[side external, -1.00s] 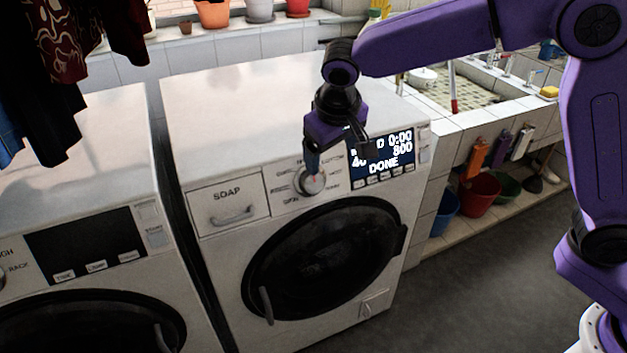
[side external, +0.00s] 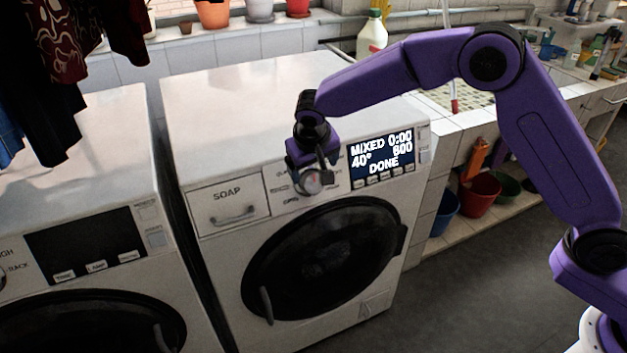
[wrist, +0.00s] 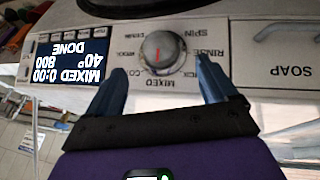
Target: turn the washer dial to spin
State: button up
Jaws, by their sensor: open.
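The washer dial (wrist: 163,52) is a round silver knob on the white washer's panel, upside down in the wrist view. In the side view the dial (side external: 311,182) shows just below my gripper (side external: 310,173); contact cannot be told.
The soap drawer (side external: 228,203) is left of the dial and the round door (side external: 322,258) is below. A second washer (side external: 75,230) stands at left. Dark clothes (side external: 70,75) hang above it. A sink (side external: 455,97) and buckets (side external: 478,193) are at right.

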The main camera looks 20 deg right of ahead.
aim_at(314, 183)
jog(key=x, duration=0.8)
jog(key=c, duration=1.1)
